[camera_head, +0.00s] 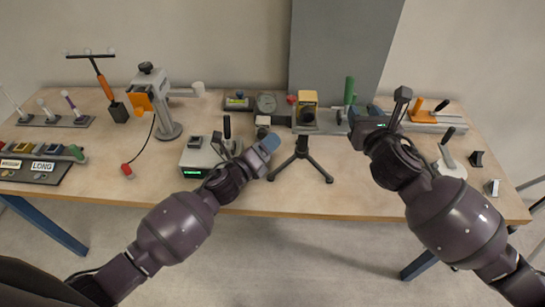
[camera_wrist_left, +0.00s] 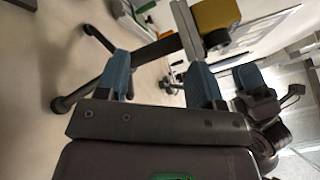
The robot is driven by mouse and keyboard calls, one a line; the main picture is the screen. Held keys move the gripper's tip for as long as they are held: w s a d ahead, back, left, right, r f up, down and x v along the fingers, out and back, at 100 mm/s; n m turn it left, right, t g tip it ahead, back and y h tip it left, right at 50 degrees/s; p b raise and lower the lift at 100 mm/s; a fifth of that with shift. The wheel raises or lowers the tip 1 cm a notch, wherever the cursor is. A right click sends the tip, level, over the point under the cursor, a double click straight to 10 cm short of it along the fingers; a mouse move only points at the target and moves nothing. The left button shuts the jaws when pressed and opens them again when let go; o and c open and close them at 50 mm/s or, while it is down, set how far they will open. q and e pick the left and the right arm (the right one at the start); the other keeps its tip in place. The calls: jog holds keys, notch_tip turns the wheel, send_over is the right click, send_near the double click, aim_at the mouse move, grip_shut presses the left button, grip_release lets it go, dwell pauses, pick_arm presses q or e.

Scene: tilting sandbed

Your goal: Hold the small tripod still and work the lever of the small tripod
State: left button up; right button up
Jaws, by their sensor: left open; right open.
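The small tripod (camera_head: 301,158) stands near the table's front edge, its black legs spread and its upper part toward a yellow block (camera_head: 307,100). In the left wrist view, its dark column (camera_wrist_left: 155,50) shows just beyond my fingertips, in line with the gap. I cannot tell whether it lies between the fingers. My left gripper (camera_head: 268,145) is open, left of the tripod; its blue fingers also show in the left wrist view (camera_wrist_left: 159,80). My right gripper (camera_head: 364,120) is open, right of the tripod and apart from it. I cannot clearly pick out the tripod's lever.
A grey device with a green display (camera_head: 194,172) lies just left of my left gripper. A round dial (camera_head: 266,103) and a green handle (camera_head: 349,91) stand behind. A white-based lever (camera_head: 449,163) is at the right.

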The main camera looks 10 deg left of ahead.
aim_at(300, 139)
pick_arm(q)
jog(key=shift+w+d+f+m+g+h, duration=0.4)
jog(key=shift+w+d+m, duration=0.9)
jog(key=shift+m, duration=0.8)
jog(key=shift+w+d+f+m+g+h, duration=0.25)
jog(key=shift+w+d+f+m, duration=0.25)
jog(key=shift+w+d+m, duration=0.95)
jog(key=shift+w+d+f+m+g+h, duration=0.35)
jog(key=shift+w+d+m, duration=0.4)
jog(key=shift+d+m, duration=1.4)
jog(key=shift+a+f+m, duration=0.1)
jog(key=shift+a+m, duration=0.5)
jog(key=shift+a, duration=0.05)
grip_shut()
